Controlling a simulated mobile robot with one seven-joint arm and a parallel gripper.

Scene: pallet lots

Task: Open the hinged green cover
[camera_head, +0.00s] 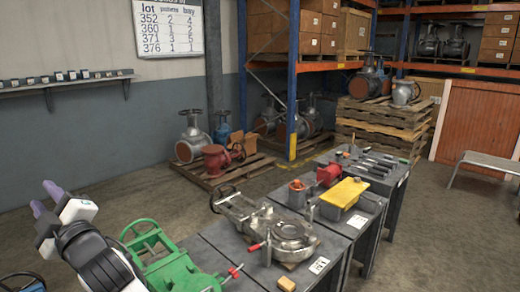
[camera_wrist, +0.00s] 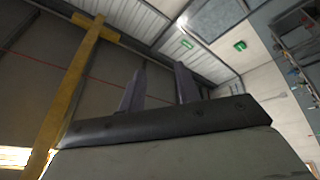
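A green valve-like body (camera_head: 168,262) with a green handwheel stands at the near end of the benches, low in the head view. Its lower part is cut off by the picture edge and partly hidden by my arm. I cannot tell which part of it is the hinged cover, or whether that is open or shut. My gripper (camera_head: 46,199) is raised at the left, pointing up and away from the green body. Its two purple fingers are apart with nothing between them. The wrist view shows the fingers (camera_wrist: 160,92) apart against the wall and ceiling.
Grey benches (camera_head: 215,255) run rightward from the green body. Pallets with valves (camera_head: 215,172) stand behind. Open floor lies left of the benches.

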